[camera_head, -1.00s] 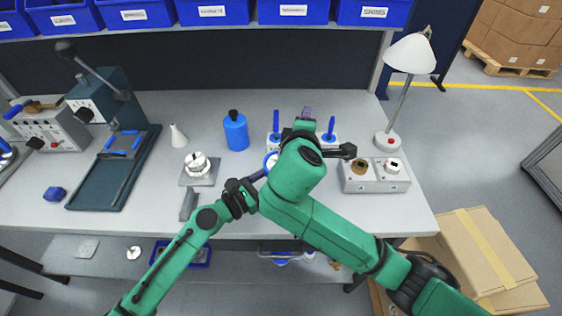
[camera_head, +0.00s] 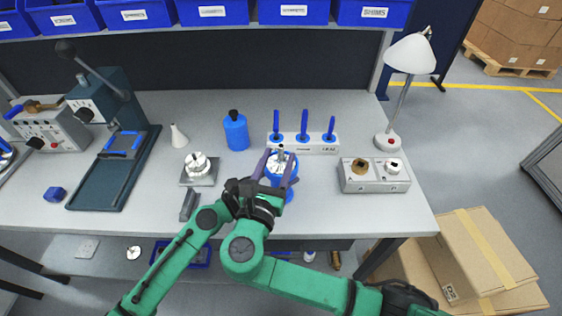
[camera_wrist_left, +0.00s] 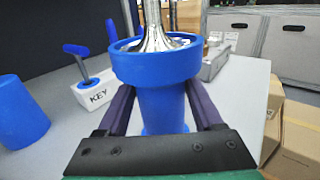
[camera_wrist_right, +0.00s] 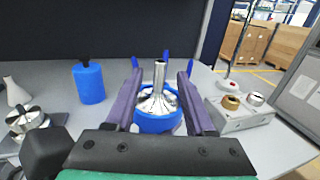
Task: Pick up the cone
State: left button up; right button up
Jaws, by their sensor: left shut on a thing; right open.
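The cone (camera_wrist_right: 158,100) is a shiny metal piece with a flared base and narrow upright stem. It sits in the round top of a blue stand (camera_wrist_left: 163,108). In the left wrist view the cone's flare (camera_wrist_left: 155,40) rises from the stand's rim. My left gripper (camera_wrist_left: 158,92) is shut on the stand below its rim. My right gripper (camera_wrist_right: 160,75) is open, its purple fingers on either side of the cone's stem with visible gaps. In the head view the right gripper (camera_head: 279,153) is over the stand, and my left gripper is mostly hidden behind the right wrist.
A rack with blue-handled keys (camera_head: 303,143) stands just behind the stand. A grey box with two round fittings (camera_head: 375,176) is at right. A blue bottle (camera_head: 236,133), a white conical bottle (camera_head: 178,136) and a metal fixture (camera_head: 199,170) are at left.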

aim_at(282, 146)
jog(key=x, duration=0.6)
jog(key=shift+w+r, duration=0.2)
jog(key=shift+w, duration=0.05)
grip_shut()
jog(key=shift+r, duration=0.15)
pick_arm(q)
jog(key=o, duration=1.6)
jog(key=shift+c, duration=0.2)
pick_arm(e)
notch_tip(282, 146, up, 10)
